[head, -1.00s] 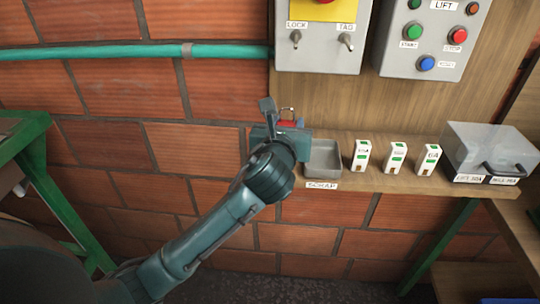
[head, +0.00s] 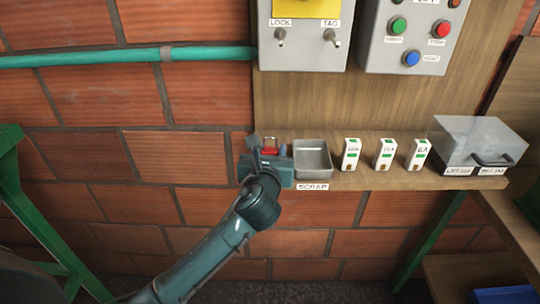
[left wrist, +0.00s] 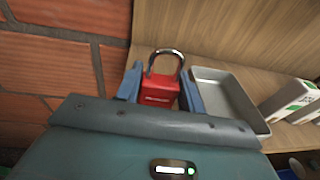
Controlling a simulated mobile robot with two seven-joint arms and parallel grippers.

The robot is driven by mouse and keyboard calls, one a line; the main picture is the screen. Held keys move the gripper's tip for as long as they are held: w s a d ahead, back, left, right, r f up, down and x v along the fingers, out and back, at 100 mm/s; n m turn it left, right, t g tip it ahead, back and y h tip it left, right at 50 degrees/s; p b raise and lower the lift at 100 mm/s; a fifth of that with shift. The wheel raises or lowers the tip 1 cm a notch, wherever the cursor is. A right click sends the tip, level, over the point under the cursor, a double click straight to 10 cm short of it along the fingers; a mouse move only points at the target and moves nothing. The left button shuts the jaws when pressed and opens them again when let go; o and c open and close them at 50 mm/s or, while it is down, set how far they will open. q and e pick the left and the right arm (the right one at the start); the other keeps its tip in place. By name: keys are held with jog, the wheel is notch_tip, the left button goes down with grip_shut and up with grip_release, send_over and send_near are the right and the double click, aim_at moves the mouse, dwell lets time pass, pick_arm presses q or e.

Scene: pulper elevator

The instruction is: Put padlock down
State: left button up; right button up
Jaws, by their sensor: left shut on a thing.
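The red padlock (head: 270,147) with its silver shackle is between the fingers of my left gripper (head: 270,152) at the left end of the wooden shelf. In the left wrist view the padlock (left wrist: 159,88) is upright, shackle up, with the blue fingers of my left gripper (left wrist: 160,92) on either side of it. Whether its underside touches the shelf is hidden. My right gripper is in neither view.
A grey scrap tray (head: 313,160) stands just right of the padlock. Several white fuse blocks (head: 385,154) and a clear-lidded box (head: 475,147) stand farther right on the shelf (head: 345,181). Control panels with lock and tag switches (head: 303,51) hang above.

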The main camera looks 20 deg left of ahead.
pick_arm(q)
jog(key=shift+f, duration=0.35)
jog(key=shift+f, duration=0.15)
jog(key=o, duration=1.1)
jog(key=shift+o, duration=0.2)
